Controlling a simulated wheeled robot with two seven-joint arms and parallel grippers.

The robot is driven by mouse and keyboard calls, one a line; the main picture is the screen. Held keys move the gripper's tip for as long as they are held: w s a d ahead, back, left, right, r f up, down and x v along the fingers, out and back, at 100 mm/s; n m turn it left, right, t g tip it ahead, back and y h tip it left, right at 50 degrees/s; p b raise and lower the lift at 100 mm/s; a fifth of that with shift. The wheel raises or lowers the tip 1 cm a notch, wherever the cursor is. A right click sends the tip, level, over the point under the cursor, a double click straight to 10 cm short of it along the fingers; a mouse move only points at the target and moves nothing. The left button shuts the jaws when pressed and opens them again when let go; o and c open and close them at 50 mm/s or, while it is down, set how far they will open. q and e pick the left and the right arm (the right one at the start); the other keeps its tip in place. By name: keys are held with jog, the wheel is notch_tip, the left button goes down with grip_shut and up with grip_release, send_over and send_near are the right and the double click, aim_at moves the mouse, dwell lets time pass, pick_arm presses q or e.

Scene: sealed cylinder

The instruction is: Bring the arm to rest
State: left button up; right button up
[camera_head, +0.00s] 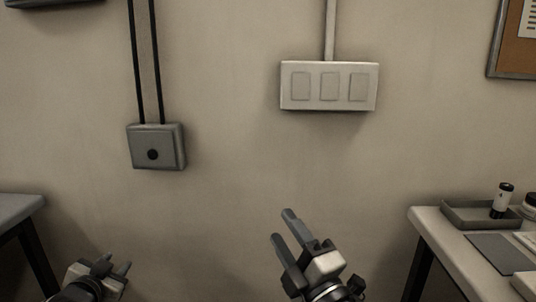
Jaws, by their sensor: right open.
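My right gripper (284,225) is in the lower middle of the head view, pointing up and to the left. Its two dark fingers are apart, with nothing between them. It stands in front of the bare wall, to the left of the right-hand table. My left gripper (112,266) is low at the left, near the bottom edge. It is small and partly cut off, and I cannot tell whether its fingers are apart.
The right-hand table (437,234) also bears a dark flat mat (502,254). A grey table (15,208) is at the left. A grey box (156,147) and a white switch panel (329,87) are on the wall. The space between the tables looks clear.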

pick_arm(q)
jog(key=s+d+f+g+h, duration=0.2)
jog(key=s+d+f+h, duration=0.1)
jog(key=s+d+f, duration=0.85)
jog(key=s+d+n+g, duration=0.1)
jog(key=s+d, duration=0.4)
jog(key=s, duration=0.3)
jog(key=s+d+r+n+g+h+p, duration=0.1)
jog(key=s+d, duration=0.4)
jog(key=s, duration=0.3)
jog(key=shift+s+d, duration=0.2)
jog(key=shift+d, duration=0.05)
pick_arm(e)
jog(key=s+d+f+m+g+h, duration=0.3)
jog(key=s+d+f+m+g, duration=0.1)
jog(key=s+f+m, duration=0.6)
jog(key=s+d+f+m+g+h, duration=0.3)
jog(key=s+d+f+m, duration=0.3)
jog(key=s+f+m, duration=0.4)
notch_tip(320, 180, down, 6)
jog(key=shift+d+f+g+h, duration=0.1)
jog(key=shift+d+g+h, duration=0.25)
jog(key=shift+g, duration=0.45)
pick_arm(q)
jog(key=shift+h, duration=0.3)
pick_arm(e)
jog(key=shift+a, duration=0.1)
